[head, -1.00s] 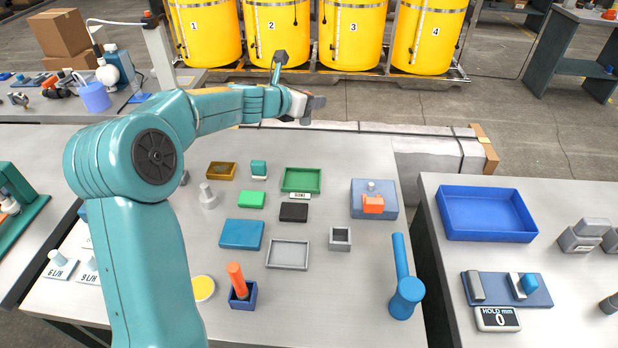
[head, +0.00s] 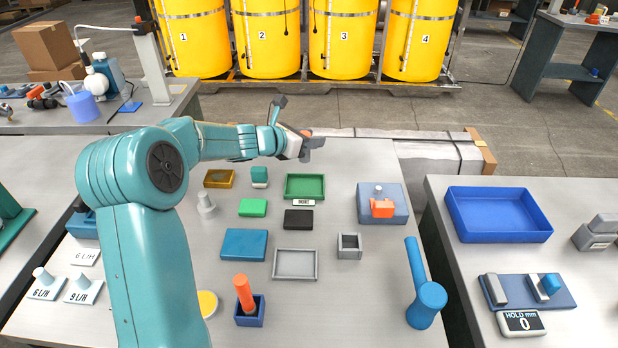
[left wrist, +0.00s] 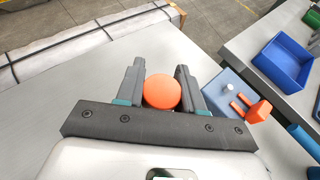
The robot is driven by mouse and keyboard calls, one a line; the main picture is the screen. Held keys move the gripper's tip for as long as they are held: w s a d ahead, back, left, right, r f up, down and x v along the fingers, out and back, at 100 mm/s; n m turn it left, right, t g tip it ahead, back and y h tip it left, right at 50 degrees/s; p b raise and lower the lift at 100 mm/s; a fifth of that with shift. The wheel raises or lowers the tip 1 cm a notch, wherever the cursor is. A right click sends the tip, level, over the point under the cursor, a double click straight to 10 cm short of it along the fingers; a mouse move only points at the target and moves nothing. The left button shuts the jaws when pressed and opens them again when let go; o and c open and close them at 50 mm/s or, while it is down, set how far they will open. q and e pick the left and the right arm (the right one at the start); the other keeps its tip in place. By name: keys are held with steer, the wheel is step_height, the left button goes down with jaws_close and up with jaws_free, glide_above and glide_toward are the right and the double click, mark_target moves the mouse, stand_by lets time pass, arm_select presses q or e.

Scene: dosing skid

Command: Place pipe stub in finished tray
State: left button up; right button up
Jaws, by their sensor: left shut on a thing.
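My left gripper (head: 312,143) is shut on the pipe stub, an orange round-ended piece (left wrist: 162,91) seen end-on between the two dark fingers in the left wrist view. In the head view only a small bit of its orange (head: 306,132) shows behind the jaws. The gripper is in the air near the far edge of the table, above and behind the green tray (head: 320,187). My right gripper is not in view.
A black block (head: 298,220), a green block (head: 253,208) and an open grey tray (head: 296,277) lie nearer. A blue-grey fixture (head: 394,203) with an orange part stands right of the green tray. A blue tray (head: 498,238) sits on the right table.

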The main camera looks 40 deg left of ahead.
arm_select(q)
step_height(320, 180, down, 10)
steer(key=shift+r+b, duration=0.2)
steer(key=shift+b, duration=1)
steer(key=shift+r, duration=0.15)
steer(key=shift+f, duration=0.3)
steer(key=o, duration=1.1)
steer(key=shift+r, duration=0.15)
steer(key=shift+r, duration=0.1)
steer(key=v, duration=1.2)
